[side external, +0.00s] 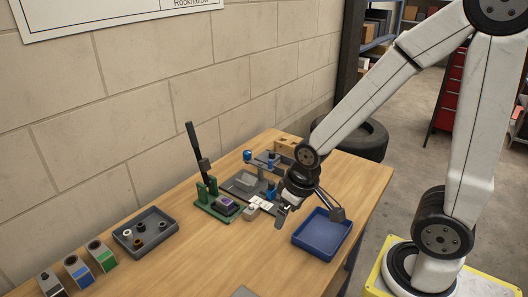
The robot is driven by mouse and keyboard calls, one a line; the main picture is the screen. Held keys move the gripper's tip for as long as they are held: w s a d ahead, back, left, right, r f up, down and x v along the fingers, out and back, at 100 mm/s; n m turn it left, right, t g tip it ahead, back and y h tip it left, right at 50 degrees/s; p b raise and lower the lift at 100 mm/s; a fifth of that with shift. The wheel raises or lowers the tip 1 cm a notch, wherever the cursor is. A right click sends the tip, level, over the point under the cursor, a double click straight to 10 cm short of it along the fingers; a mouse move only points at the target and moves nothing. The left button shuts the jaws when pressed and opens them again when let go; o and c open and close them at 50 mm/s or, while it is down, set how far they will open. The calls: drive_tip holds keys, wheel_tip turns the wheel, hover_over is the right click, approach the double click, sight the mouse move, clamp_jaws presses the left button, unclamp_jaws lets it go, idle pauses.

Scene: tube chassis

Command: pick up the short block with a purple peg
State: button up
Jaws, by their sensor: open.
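A small dark block with a purple top (227,204) sits in a green fixture (206,211) with a tall black lever, left of centre on the wooden table. It looks like the short block with the purple peg, but the peg's shape is too small to make out. My gripper (309,216) is to its right, open with its fingers spread and pointing down. It is apart from the purple-topped block, near the left rim of the blue tray. No object shows between its fingers.
A blue tray (322,253) lies empty at the right. A dark tray (145,250) holds several small rings at the left. Three bins (77,271) stand at the left front. The middle front table (215,262) is mostly clear.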

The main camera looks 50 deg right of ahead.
drive_tip(key=n+h, duration=1.2)
drive_tip(key=n, duration=0.8)
approach(223, 202)
drive_tip(key=shift+s+d+f, duration=0.2)
drive_tip(key=shift+s+d, duration=0.05)
drive_tip(key=shift+d, duration=0.35)
drive_tip(key=shift+s+d+f, duration=0.2)
drive_tip(key=shift+s+d, duration=0.05)
drive_tip(key=shift+d, duration=0.4)
drive_tip(key=shift+w+a+f+n+t+h, duration=0.1)
drive_tip(key=shift+w+a+n+t+h, duration=0.25)
drive_tip(key=shift+w+n+t+h, duration=0.2)
drive_tip(key=shift+x, duration=3.9)
drive_tip(key=c, duration=1.2)
drive_tip(key=shift+o, duration=0.2)
